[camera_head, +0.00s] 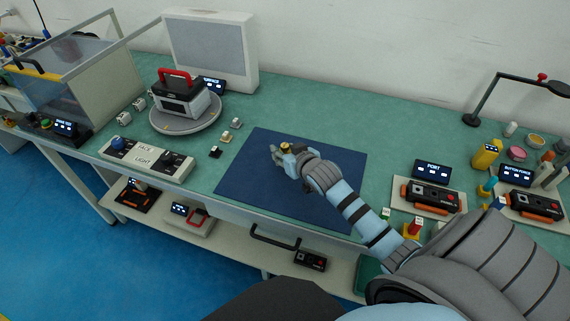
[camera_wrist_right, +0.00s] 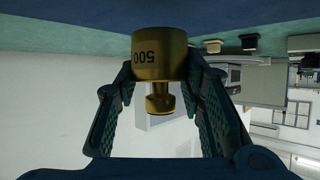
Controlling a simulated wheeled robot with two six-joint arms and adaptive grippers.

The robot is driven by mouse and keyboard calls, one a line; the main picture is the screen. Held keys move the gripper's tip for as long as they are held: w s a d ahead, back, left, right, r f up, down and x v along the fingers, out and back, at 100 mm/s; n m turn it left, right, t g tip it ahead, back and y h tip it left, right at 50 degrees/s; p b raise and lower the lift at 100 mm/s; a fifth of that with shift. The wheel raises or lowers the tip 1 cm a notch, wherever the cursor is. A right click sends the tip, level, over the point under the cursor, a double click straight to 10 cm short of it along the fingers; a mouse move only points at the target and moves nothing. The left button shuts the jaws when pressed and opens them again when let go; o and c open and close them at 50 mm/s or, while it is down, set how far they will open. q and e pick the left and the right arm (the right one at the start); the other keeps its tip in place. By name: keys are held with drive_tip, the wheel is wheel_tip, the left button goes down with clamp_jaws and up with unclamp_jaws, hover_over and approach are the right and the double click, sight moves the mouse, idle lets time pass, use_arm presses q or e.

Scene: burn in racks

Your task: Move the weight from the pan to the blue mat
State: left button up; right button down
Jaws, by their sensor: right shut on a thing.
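The weight (camera_wrist_right: 158,55) is a brass cylinder with a narrower knob, marked 500. It appears upside down in the right wrist view. My right gripper (camera_wrist_right: 160,88) is shut on it, one finger on each side. In the head view the same gripper (camera_head: 279,152) is over the blue mat (camera_head: 245,185), and a small bit of the brass weight (camera_head: 285,147) shows at its fingers. I cannot tell whether the weight's base touches the mat. I cannot make out a pan for certain. My left gripper is not in view.
A round turntable (camera_head: 187,130) bearing a device with a red handle (camera_head: 178,88) stands left of the mat. Small blocks (camera_head: 225,136) lie between them. A switch panel (camera_head: 145,158) is at the front left. Meters (camera_head: 432,196) and a yellow bottle (camera_head: 487,153) stand right.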

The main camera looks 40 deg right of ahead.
drive_tip(key=f, duration=0.2)
drive_tip(key=f+b, duration=0.1)
drive_tip(key=shift+s+a+f, duration=0.1)
drive_tip(key=shift+s, duration=0.15)
drive_tip(key=shift+f, duration=0.3)
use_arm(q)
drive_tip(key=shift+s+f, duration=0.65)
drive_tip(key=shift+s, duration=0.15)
use_arm(e)
drive_tip(key=shift+w, duration=0.2)
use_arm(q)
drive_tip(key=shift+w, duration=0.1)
use_arm(e)
drive_tip(key=shift+f, duration=0.1)
drive_tip(key=c, duration=1.1)
unclamp_jaws()
drive_tip(key=shift+s, duration=0.1)
drive_tip(key=shift+o, duration=0.2)
